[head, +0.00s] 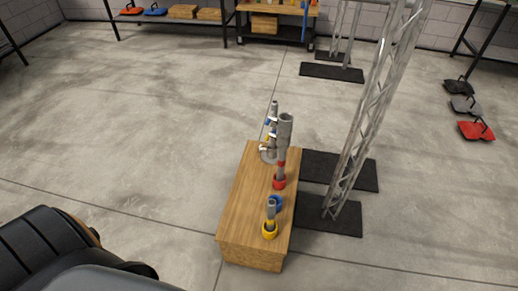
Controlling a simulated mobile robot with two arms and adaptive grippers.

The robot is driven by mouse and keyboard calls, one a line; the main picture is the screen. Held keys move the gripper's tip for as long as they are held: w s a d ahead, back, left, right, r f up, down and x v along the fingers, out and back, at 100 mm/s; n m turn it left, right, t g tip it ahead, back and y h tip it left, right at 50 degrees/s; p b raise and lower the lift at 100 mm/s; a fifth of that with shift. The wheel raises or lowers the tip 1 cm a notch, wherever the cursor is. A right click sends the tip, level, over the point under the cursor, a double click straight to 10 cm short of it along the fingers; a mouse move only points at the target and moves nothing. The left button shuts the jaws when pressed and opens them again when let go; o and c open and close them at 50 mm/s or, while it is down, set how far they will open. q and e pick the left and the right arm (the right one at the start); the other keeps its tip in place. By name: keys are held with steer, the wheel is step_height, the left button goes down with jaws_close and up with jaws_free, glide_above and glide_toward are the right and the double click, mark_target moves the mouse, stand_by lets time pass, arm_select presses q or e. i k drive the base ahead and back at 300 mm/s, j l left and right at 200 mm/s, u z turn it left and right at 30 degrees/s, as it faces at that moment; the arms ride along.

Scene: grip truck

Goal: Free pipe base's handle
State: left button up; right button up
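A wooden block (243,203) stands on the floor in the middle of the head view. At its far end is a grey round base (266,156) with a slim upright post (273,112) carrying small blue, yellow and white parts. In front of it a thick grey pipe (285,130) stands upright over a red base (279,183). Nearest is a yellow base (270,230) with a short grey pipe and a blue ring (275,202). The handle is too small to make out surely. Neither of my grippers is in view.
A metal truss (368,120) on black floor plates (335,217) rises close to the block's right side. Red and dark grey items (476,130) lie far right. A workbench (275,9) and shelves stand at the back. The floor left of the block is clear.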

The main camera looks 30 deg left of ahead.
mark_target(261, 149)
steer(key=i+j+z, duration=0.1)
steer(key=j+z, duration=0.15)
steer(key=j, duration=0.3)
steer(key=j+z, duration=0.25)
steer(key=j, duration=0.35)
steer(key=i+j+z, duration=0.1)
steer(key=j+z, duration=0.15)
steer(key=j, duration=0.3)
steer(key=j+z, duration=0.25)
steer(key=j, duration=0.35)
steer(key=k+j+z, duration=0.25)
steer(key=j, duration=0.3)
steer(key=j+z, duration=0.3)
steer(key=j, duration=0.25)
steer(key=k+j+z, duration=0.25)
steer(key=j, duration=0.25)
steer(key=k+j+z, duration=0.25)
steer(key=j, duration=0.25)
steer(key=j+z, duration=0.2)
steer(key=j, duration=0.35)
steer(key=j+z, duration=0.25)
steer(key=j, duration=0.3)
steer(key=j+z, duration=0.2)
steer(key=j, duration=0.35)
steer(key=k+j+z, duration=0.25)
steer(key=j, duration=0.25)
steer(key=j+z, duration=0.2)
steer(key=j, duration=0.35)
